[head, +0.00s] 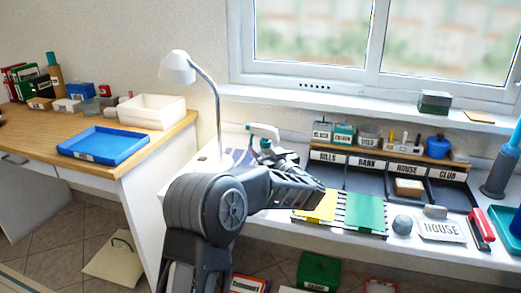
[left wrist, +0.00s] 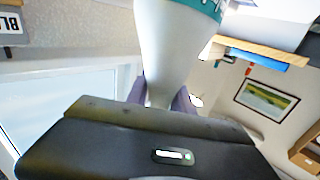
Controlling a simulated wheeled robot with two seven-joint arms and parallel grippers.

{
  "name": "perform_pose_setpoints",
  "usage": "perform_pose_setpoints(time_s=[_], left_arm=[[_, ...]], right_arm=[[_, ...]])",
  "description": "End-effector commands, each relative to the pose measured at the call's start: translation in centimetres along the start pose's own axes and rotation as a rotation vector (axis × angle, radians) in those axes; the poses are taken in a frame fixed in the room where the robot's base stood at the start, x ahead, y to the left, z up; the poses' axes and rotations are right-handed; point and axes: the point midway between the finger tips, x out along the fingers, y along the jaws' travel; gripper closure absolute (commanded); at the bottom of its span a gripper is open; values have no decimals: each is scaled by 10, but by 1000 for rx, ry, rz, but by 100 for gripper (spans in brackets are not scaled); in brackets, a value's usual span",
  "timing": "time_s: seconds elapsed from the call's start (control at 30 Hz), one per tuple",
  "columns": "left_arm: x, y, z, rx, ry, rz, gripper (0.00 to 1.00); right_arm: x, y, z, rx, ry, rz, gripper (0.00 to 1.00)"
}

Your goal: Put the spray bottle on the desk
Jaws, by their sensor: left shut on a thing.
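The spray bottle (head: 264,131) has a white and teal head and stands out above my left gripper (head: 277,156) in the head view. My left gripper is shut on it, and the arm hides much of its lower part. In the left wrist view the white bottle body (left wrist: 175,45) with a teal band sits between the fingers (left wrist: 162,98). The white desk (head: 459,259) runs under the window. The bottle is over or at its back left part; I cannot tell whether it touches the top. My right gripper is not in view.
A lamp (head: 178,67) stands left of the bottle. A wooden table (head: 28,118) with a blue tray (head: 104,145) is left.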

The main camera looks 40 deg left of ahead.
Motion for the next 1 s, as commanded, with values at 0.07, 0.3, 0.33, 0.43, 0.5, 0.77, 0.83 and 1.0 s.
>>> perform_pose_setpoints(time_s=[0.07,0.3,0.33,0.43,0.5,0.77,0.83,1.0], left_arm=[[0,0,4,2,-2,1,100],[-1,1,15,7,-11,2,69],[-1,1,15,7,-11,2,67],[-1,1,14,6,-10,2,59],[-1,1,13,5,-8,2,53],[0,1,11,3,-5,1,49],[0,0,10,3,-4,1,49],[0,0,-2,1,-3,1,49]], right_arm=[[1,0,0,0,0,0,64],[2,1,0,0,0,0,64],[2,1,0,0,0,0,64],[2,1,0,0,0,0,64],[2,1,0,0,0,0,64],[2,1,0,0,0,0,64],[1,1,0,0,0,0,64],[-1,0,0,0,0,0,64]])
